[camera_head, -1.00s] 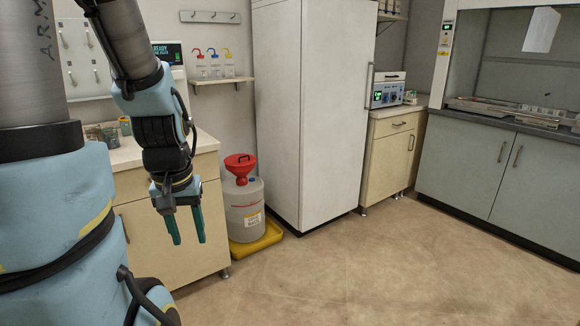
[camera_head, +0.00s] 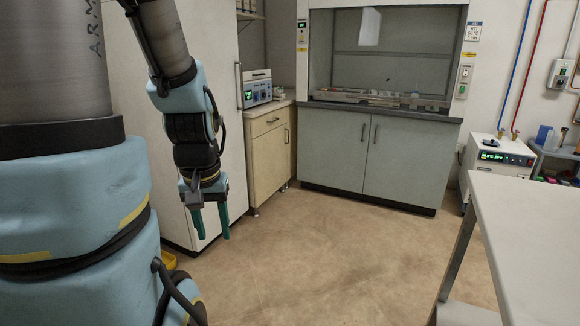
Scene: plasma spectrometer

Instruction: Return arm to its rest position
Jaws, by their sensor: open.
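My gripper (camera_head: 210,222) hangs at the end of my arm in the left part of the head view. Its two green fingers point down and stand apart, with nothing between them. It is in mid-air in front of the tall white cabinet (camera_head: 130,85), above the tan floor (camera_head: 330,270). My arm bends down from the top left.
A fume hood (camera_head: 385,50) stands on a grey cabinet (camera_head: 355,155) at the back. A small instrument (camera_head: 257,88) sits on a wooden cabinet (camera_head: 268,155). A white boxy unit (camera_head: 500,160) stands at right, behind a white table (camera_head: 530,235). The middle floor is clear.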

